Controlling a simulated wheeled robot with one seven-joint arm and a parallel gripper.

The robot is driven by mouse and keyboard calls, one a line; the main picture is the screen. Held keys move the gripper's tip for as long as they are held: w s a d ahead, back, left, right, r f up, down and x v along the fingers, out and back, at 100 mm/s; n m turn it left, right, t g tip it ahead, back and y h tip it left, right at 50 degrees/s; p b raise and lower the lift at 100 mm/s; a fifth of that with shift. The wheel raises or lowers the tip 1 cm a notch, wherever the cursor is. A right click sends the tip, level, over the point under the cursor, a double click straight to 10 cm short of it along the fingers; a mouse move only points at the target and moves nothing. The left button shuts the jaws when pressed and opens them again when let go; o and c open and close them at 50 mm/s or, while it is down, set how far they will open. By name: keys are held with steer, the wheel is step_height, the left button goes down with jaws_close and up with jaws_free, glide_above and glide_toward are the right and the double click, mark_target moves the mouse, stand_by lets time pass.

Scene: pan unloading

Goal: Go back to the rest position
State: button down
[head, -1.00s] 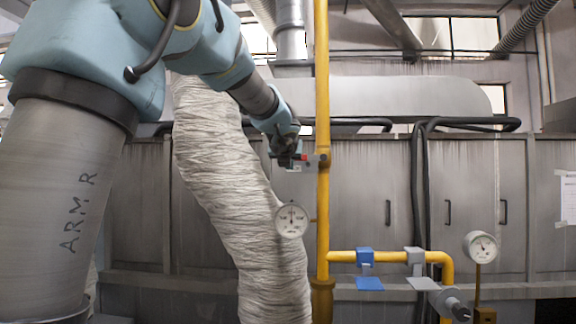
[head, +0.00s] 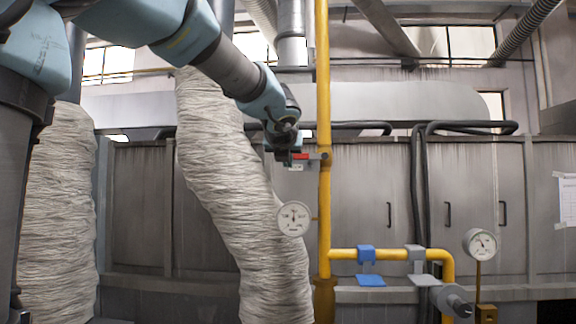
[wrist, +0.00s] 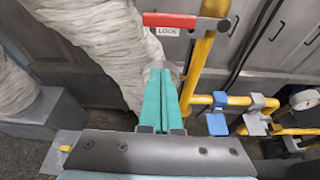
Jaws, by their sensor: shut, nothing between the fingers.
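My gripper (head: 284,157) is at the end of my arm, which reaches in from the upper left in the head view. It is in front of the grey cabinets, just left of the upright yellow pipe (head: 323,90). In the wrist view its two teal fingers (wrist: 162,72) are together with nothing between them. A red valve lever (head: 303,156) on the yellow pipe is close to the gripper in the head view. In the wrist view the lever (wrist: 170,20) lies beyond the fingertips, above a "LOCK" label. The gap between them is hard to judge.
A thick wrapped duct (head: 235,180) stands behind my arm, with another (head: 58,210) at the left. A round gauge (head: 293,218) is beside the yellow pipe. Blue (head: 367,254) and grey (head: 415,255) valve handles sit on the lower pipe, with a second gauge (head: 480,243) at right.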

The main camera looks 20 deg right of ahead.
stand_by(0.4)
steer(key=s+a+f+n+g+y+p, duration=0.1)
steer(key=a+f+n+g+y, duration=0.2)
steer(key=a+f+n, duration=0.9)
steer(key=s+a+f+n+g+y+p, duration=0.1)
steer(key=a+f+n+g+y, duration=0.15)
steer(key=a+f+n, duration=0.85)
steer(key=s+a+f+n+g, duration=0.3)
steer(key=s+a+f+n, duration=0.1)
steer(key=s+f+n, duration=0.3)
steer(key=s+a+f+n+g+p, duration=0.1)
steer(key=s+a+f+n+g, duration=0.2)
steer(key=s+f+n, duration=0.5)
steer(key=shift+a+n, duration=0.45)
steer(key=shift+n, duration=0.75)
